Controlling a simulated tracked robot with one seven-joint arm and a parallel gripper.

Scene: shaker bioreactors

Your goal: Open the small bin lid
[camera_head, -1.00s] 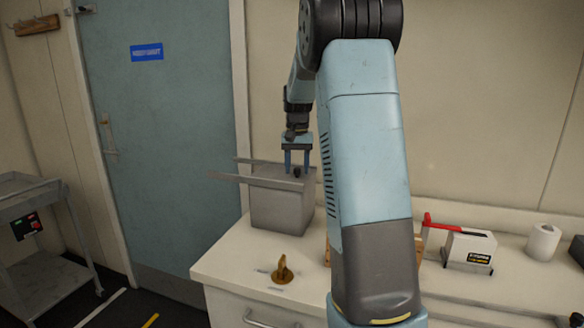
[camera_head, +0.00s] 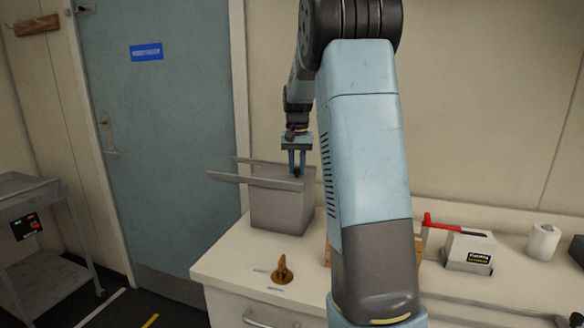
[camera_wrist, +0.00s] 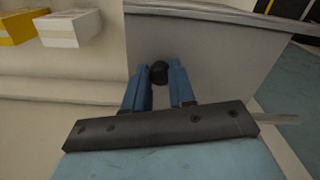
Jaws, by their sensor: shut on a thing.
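The small bin (camera_head: 281,209) is a grey box on the left end of the counter. Its flat grey lid (camera_head: 285,174) lies across the top, with thin bars reaching out to the left. A small dark round knob (camera_wrist: 158,73) is on the lid. My gripper (camera_head: 297,172) points down over the lid, its blue fingers closed on the knob. In the wrist view the fingers (camera_wrist: 163,78) lie on either side of the knob. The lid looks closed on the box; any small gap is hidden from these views.
A brass-coloured object (camera_head: 282,270) stands in front of the bin on the counter (camera_head: 235,268). A white box with a red-handled item (camera_head: 468,250) and a white roll (camera_head: 543,241) are to the right. A grey cart (camera_head: 40,250) stands left, by a blue door (camera_head: 165,130).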

